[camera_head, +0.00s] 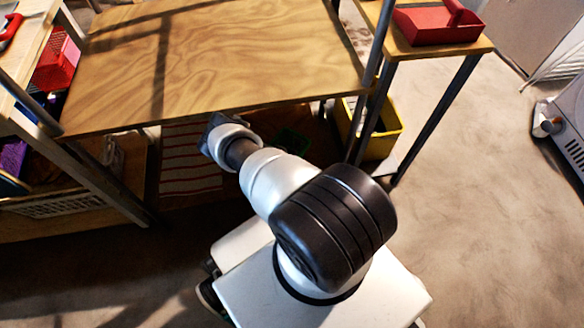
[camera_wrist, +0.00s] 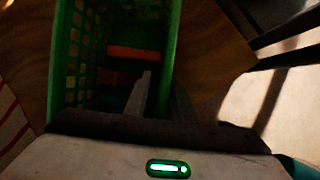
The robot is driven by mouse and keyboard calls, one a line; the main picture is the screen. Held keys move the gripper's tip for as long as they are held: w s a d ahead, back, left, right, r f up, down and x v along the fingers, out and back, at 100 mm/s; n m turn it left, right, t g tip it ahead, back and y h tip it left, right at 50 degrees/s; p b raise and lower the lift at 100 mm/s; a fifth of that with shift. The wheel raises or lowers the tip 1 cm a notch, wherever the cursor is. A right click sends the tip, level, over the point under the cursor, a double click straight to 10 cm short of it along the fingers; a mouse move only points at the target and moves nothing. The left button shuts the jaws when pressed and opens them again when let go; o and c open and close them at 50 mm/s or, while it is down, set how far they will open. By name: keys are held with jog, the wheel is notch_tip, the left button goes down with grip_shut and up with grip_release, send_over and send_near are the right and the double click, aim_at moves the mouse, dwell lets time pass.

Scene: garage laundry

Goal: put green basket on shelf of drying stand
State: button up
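The green basket (camera_wrist: 68,75) fills the upper left of the wrist view, with open slots in its side and orange-red items (camera_wrist: 133,53) inside. In the head view it is a dim green patch (camera_head: 292,140) in shadow under the wooden top. My gripper (camera_wrist: 163,85) straddles the basket's right wall, one finger inside and one outside. Whether the fingers press on the wall is too dark to tell. In the head view my arm reaches under the front edge and the fingers are hidden. I cannot tell which piece of furniture is the drying stand.
A wide wooden top (camera_head: 220,60) lies above my gripper, with metal legs around it. A yellow bin (camera_head: 382,135) stands right of the basket. Shelves with a red basket (camera_head: 57,60) stand left.

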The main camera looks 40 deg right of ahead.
jog(key=p+v, duration=0.5)
jog(key=v, duration=0.7)
jog(key=shift+a, duration=0.1)
